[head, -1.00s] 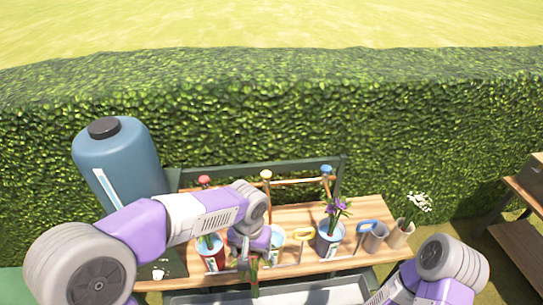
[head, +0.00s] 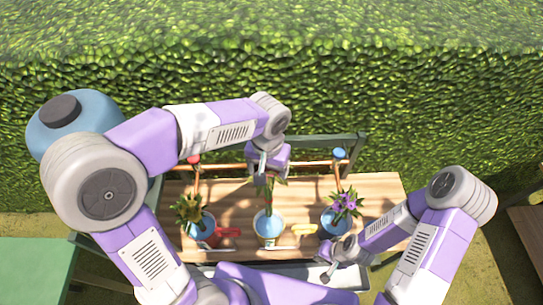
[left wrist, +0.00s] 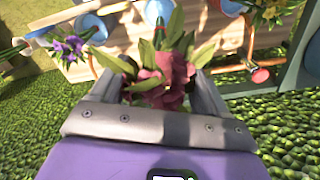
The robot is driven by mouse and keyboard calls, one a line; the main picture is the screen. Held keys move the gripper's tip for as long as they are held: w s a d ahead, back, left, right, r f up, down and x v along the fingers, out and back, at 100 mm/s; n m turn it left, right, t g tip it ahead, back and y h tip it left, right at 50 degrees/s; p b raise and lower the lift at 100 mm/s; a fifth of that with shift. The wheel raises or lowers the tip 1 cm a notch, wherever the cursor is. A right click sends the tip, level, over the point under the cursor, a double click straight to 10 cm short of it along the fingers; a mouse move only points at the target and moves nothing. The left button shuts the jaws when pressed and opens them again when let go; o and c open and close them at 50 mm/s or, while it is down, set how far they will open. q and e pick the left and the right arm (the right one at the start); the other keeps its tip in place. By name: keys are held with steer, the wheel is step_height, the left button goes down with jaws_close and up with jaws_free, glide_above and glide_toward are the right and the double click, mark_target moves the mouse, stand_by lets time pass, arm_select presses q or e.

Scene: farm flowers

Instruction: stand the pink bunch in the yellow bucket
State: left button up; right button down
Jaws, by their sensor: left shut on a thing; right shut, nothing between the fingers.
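My left gripper (head: 267,177) is shut on the pink bunch (left wrist: 165,78), with its flowers close to the palm between the fingers in the left wrist view. In the head view the bunch's green stems (head: 269,198) hang roughly upright over the yellow bucket (head: 267,239), the middle one, which has a yellow tag and a blue inside. I cannot tell whether the stem ends are above the rim or just inside it. The flowers are mostly hidden by the gripper in the head view. My right gripper (head: 326,274) is shut and empty near the bench's front edge.
A red bucket (head: 206,236) with yellow flowers (head: 188,208) stands left of the yellow bucket. A blue bucket (head: 333,226) with purple flowers (head: 346,203) stands right. All are on the wooden bench (head: 385,186), with a rail and hedge behind. A grey trough (head: 290,270) lies in front.

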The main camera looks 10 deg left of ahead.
arm_select(q)
steer(key=shift+s+f, duration=0.2)
steer(key=shift+f, duration=0.15)
steer(key=shift+f+b, duration=0.3)
steer(key=shift+b, duration=0.2)
steer(key=b, duration=0.4)
glide_above(268, 197)
steer(key=f, duration=0.3)
steer(key=w+f, duration=0.1)
steer(key=f, duration=0.1)
steer(key=shift+a+f, duration=0.1)
steer(key=shift+f, duration=0.15)
steer(key=shift+f+b, duration=6.35)
steer(key=shift+f, duration=1.45)
steer(key=o, duration=1.6)
steer(key=shift+s+r+p, duration=0.1)
steer(key=shift+r+p, duration=1)
steer(key=shift+r, duration=2.7)
